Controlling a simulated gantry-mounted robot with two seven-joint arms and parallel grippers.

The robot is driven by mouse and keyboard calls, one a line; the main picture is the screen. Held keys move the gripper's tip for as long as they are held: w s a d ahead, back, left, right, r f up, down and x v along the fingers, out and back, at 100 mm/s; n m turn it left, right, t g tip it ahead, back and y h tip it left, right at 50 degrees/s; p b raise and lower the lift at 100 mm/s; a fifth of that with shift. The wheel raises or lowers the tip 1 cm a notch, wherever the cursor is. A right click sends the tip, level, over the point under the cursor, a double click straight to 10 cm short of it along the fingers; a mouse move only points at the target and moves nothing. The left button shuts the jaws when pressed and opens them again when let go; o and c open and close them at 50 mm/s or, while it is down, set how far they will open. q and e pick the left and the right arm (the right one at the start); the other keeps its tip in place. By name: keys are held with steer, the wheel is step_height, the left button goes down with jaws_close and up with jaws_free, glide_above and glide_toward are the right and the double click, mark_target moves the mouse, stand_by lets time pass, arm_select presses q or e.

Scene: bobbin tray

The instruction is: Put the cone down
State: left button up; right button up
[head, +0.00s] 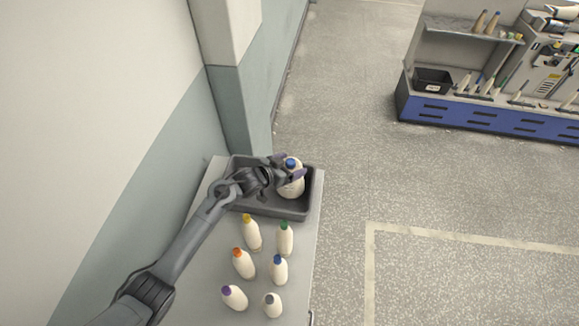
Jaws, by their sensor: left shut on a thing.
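A cream cone with a blue top (292,182) is held upright in my left gripper (287,172). The gripper is shut on it near its upper part. The cone is over or inside the right part of the dark grey tray (308,190) at the far end of the table; I cannot tell whether its base touches the tray floor. My left arm reaches in from the lower left and hides part of the tray. My right gripper is not in view.
Several cream cones with yellow (252,234), green (285,240), orange (243,264), blue (279,271), purple (235,298) and grey (272,306) tops stand on the table (308,262). A wall and pillar (240,110) flank the left. A blue workbench (470,117) stands far right.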

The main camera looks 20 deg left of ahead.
arm_select(q)
steer(key=shift+f, duration=0.4)
steer(key=shift+f, duration=0.15)
steer(key=o, duration=1.5)
steer(key=shift+s+a+r, duration=0.25)
steer(key=shift+s+r, duration=0.05)
steer(key=v, duration=1.1)
